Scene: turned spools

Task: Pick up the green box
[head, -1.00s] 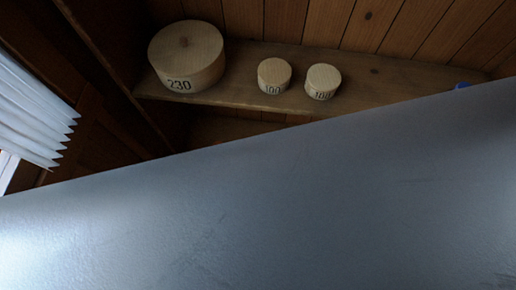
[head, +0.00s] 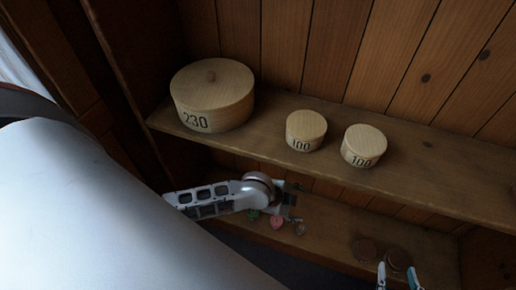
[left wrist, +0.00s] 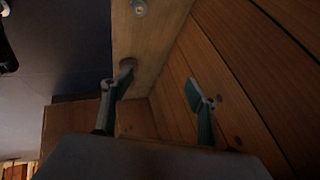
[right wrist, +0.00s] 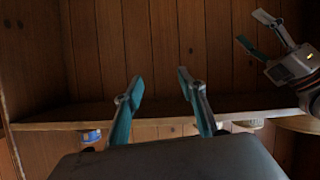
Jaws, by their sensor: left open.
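No clear green box shows. In the head view a small green thing (head: 253,214) is on the lower shelf, mostly hidden behind my left arm; its shape cannot be told. My left gripper (head: 290,200) is over that lower shelf, just right of the green thing. In the left wrist view my left gripper (left wrist: 155,90) is open, with its teal fingers wide apart and nothing between them. My right gripper (head: 398,276) is at the bottom edge of the head view. In the right wrist view my right gripper (right wrist: 155,85) is open and empty.
The upper shelf (head: 270,143) holds a large round box marked 230 (head: 212,95) and two small ones marked 100 (head: 306,130) (head: 364,146). The lower shelf (head: 335,228) holds a pink thing (head: 277,222) and two brown discs (head: 364,250) (head: 397,259).

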